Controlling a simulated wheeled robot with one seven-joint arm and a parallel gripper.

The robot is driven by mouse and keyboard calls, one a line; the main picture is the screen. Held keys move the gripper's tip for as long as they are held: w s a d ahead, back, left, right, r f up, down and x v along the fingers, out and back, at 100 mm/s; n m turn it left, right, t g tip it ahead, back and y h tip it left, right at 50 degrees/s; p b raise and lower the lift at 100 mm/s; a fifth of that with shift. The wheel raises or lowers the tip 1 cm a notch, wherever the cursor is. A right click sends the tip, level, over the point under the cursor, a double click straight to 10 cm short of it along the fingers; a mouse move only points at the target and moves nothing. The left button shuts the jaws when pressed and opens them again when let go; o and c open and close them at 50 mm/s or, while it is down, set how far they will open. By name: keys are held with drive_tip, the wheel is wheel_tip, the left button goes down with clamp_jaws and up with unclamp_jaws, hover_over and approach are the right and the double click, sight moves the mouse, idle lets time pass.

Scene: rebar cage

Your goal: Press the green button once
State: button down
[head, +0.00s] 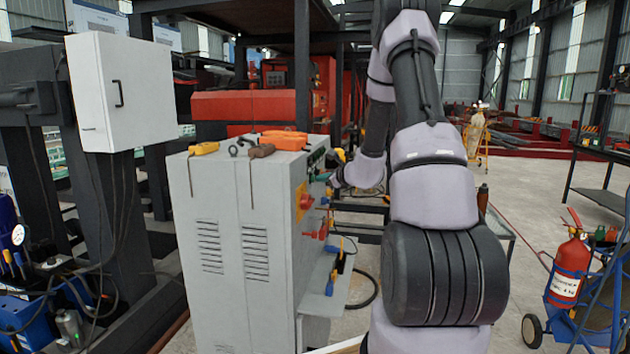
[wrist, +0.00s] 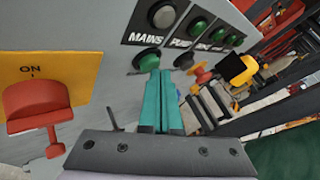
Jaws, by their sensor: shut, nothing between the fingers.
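In the wrist view, a grey control panel (wrist: 105,25) carries a dark strip with round green lamps or buttons (wrist: 197,27) and a pale one above the label "MAINS". Below that label is a dark, greenish round button (wrist: 147,58), partly hidden by my fingertips. My gripper (wrist: 160,76) is shut and empty, its teal fingers side by side and pointing at this button. I cannot tell whether they touch it. In the head view, the panel is on the right side of the grey cabinet (head: 225,230), seen edge-on.
A red switch handle (wrist: 38,108) on a yellow plate marked "ON" sticks out left of my fingers. A yellow-and-black object (wrist: 238,70) is to the right. Tools, including a hammer (head: 262,151), lie on the cabinet top. A fire extinguisher (head: 570,265) stands at right.

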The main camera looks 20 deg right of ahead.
drive_tip(key=shift+w+a, duration=0.3)
drive_tip(key=shift+a, duration=0.15)
idle(0.6)
drive_tip(key=shift+s+d, duration=0.75)
drive_tip(key=shift+d, duration=0.25)
drive_tip(key=shift+s+d, duration=0.7)
drive_tip(key=shift+d, duration=0.35)
drive_tip(key=shift+s+d, duration=0.7)
drive_tip(key=shift+d, duration=0.35)
